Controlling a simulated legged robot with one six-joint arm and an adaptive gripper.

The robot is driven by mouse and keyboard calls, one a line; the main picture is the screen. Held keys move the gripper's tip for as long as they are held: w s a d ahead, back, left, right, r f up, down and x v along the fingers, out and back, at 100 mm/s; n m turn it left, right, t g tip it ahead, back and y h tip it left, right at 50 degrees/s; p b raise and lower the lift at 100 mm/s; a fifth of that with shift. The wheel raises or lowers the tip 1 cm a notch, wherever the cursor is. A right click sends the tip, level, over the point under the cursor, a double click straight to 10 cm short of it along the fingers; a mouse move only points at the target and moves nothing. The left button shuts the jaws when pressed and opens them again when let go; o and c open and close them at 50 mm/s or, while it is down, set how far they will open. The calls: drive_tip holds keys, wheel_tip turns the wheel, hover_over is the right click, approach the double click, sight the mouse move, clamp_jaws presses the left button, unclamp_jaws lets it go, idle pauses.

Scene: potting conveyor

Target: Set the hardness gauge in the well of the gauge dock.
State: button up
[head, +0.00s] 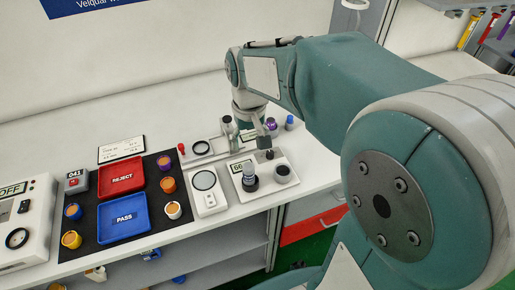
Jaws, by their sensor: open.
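The gauge dock (270,192) appears to be the white block with a small display near the table's front edge, right of centre. A dark round well (283,173) shows at its right. A small upright cylinder with a pale body and dark base (250,180), which looks like the hardness gauge, stands at the dock's left side, outside that well. My gripper (250,130) is open, pointing down above and behind the dock. Its fingers are apart, with nothing seen held between them. The exact gap to the dock cannot be told.
Left of the dock lie a white device with a round dial (207,200), a black mat (88,221) with a red REJECT tray (122,190), a blue PASS tray (124,230) and several small pots. Purple and blue-capped bottles (290,123) stand behind right.

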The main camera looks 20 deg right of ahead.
drive_tip(key=s+r+t, duration=0.2)
drive_tip(key=s, duration=0.5)
drive_tip(key=s+r+t, duration=0.3)
drive_tip(key=s, duration=0.3)
drive_tip(key=shift+s, duration=0.35)
